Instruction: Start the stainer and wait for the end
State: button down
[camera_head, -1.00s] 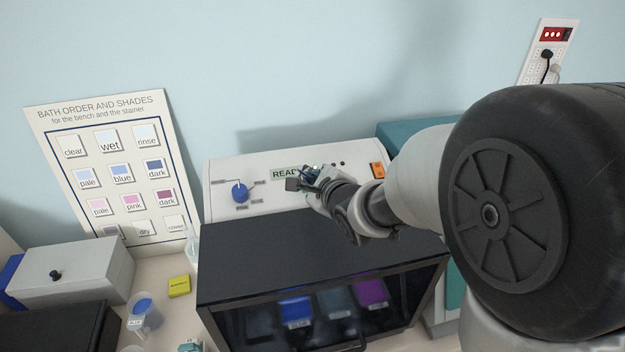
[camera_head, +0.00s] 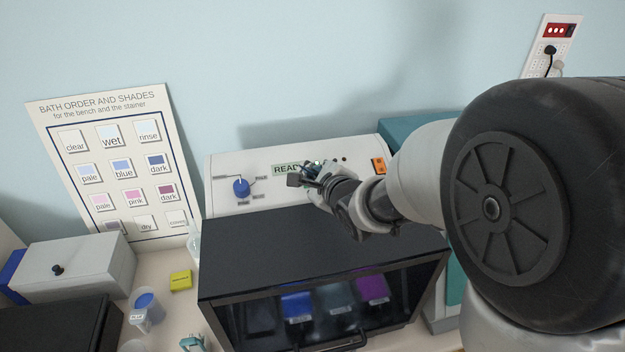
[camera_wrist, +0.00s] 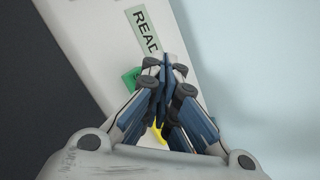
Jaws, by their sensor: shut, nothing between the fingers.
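The stainer (camera_head: 320,258) has a dark lid with a clear front, and a white back panel with a blue knob (camera_head: 241,188) and an orange switch (camera_head: 378,166). Its green display (camera_head: 285,169) reads READY in part; it also shows in the wrist view (camera_wrist: 144,30). My gripper (camera_head: 306,178) is shut and empty in front of the panel, just right of the display. In the wrist view its fingertips (camera_wrist: 166,62) are together over the panel. A green button (camera_wrist: 131,78) with a letter on it shows beside the fingers, partly hidden by them.
Coloured baths, blue (camera_head: 297,306) and purple (camera_head: 373,289), show through the stainer's front. A bath order chart (camera_head: 113,165) leans on the wall. A grey box (camera_head: 72,263), a yellow block (camera_head: 180,281) and a blue-filled beaker (camera_head: 146,307) stand at left.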

jog(key=shift+f, duration=0.1)
dwell(0.3)
jog(key=shift+w+f, duration=0.2)
jog(key=shift+f, duration=0.1)
